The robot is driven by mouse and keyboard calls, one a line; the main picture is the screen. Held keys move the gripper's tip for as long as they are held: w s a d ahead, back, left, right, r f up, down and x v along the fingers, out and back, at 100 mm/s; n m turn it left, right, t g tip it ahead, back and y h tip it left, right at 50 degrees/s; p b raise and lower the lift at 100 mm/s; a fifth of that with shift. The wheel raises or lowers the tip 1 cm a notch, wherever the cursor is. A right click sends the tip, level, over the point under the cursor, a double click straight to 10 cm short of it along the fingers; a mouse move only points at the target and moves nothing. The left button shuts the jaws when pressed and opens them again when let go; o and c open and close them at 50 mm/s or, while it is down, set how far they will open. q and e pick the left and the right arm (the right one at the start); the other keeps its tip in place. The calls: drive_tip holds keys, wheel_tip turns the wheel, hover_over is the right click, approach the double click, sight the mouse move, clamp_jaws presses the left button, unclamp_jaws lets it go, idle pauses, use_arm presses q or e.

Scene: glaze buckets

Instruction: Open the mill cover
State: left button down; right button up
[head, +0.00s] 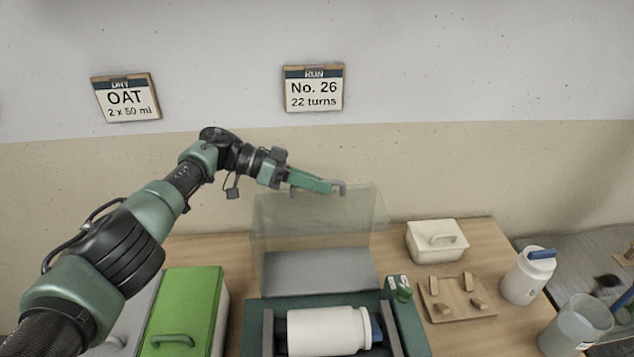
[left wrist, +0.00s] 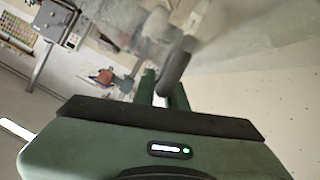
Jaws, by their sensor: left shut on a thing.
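The mill cover (head: 315,232) is a translucent lid at the back of the green mill (head: 262,318). It stands raised, tipped up towards the wall. My left gripper (head: 334,187) is at the cover's top edge, shut on its grey handle. In the left wrist view the dark handle bar (left wrist: 176,70) shows between the green fingers. A white jar (head: 325,331) with a blue lid lies on its side in the mill below, clear of the cover. My right gripper is not in view.
A green-lidded bin (head: 182,305) stands left of the mill. To the right are a small green control box (head: 399,288), a wooden rack (head: 455,300), a white lidded box (head: 437,242), a white jug (head: 528,276) and a translucent bucket (head: 575,328). Two signs hang on the wall.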

sight(284, 195)
use_arm(q)
drive_tip(key=shift+s, duration=0.15)
drive_tip(key=shift+r, duration=0.1)
drive_tip(key=c, duration=1.7)
unclamp_jaws()
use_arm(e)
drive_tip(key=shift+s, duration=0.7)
